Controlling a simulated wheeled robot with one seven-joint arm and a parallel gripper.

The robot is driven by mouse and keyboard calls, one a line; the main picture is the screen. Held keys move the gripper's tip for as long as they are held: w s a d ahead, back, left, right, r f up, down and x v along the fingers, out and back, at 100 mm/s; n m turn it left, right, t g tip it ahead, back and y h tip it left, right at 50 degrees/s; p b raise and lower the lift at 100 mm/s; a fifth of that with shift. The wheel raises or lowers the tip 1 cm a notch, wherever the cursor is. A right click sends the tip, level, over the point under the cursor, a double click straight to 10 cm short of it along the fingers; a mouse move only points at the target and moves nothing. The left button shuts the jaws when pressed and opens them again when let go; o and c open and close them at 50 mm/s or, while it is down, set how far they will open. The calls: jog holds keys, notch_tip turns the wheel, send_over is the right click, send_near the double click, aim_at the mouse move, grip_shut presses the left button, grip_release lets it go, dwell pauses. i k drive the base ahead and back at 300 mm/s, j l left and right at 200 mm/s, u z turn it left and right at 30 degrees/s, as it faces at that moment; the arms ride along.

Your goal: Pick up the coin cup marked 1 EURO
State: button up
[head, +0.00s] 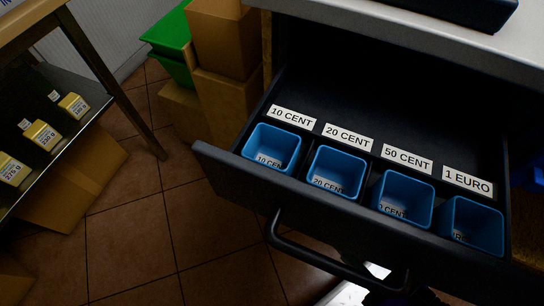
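Dark and white parts at the bottom edge, by the drawer handle, seem to be my gripper (398,290) and arm. They are below and in front of the drawer, apart from the cup. The fingers are mostly hidden or cut off, so I cannot see whether they are open or hold anything.
The black drawer (225,163) is pulled out under a light counter (420,35). Blue cups for 10 CENT (271,149), 20 CENT (336,173) and 50 CENT (402,199) stand left of it. A handle (310,256) juts forward. Boxes (228,105) and a shelf stand left.

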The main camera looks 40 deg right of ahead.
aim_at(479, 227)
jog(key=l, duration=0.35)
jog(key=k+j, duration=0.1)
jog(key=k, duration=0.4)
jog(key=k+z, duration=0.4)
jog(key=k+l+z, duration=0.1)
jog(key=k+z, duration=0.4)
jog(key=z, duration=0.3)
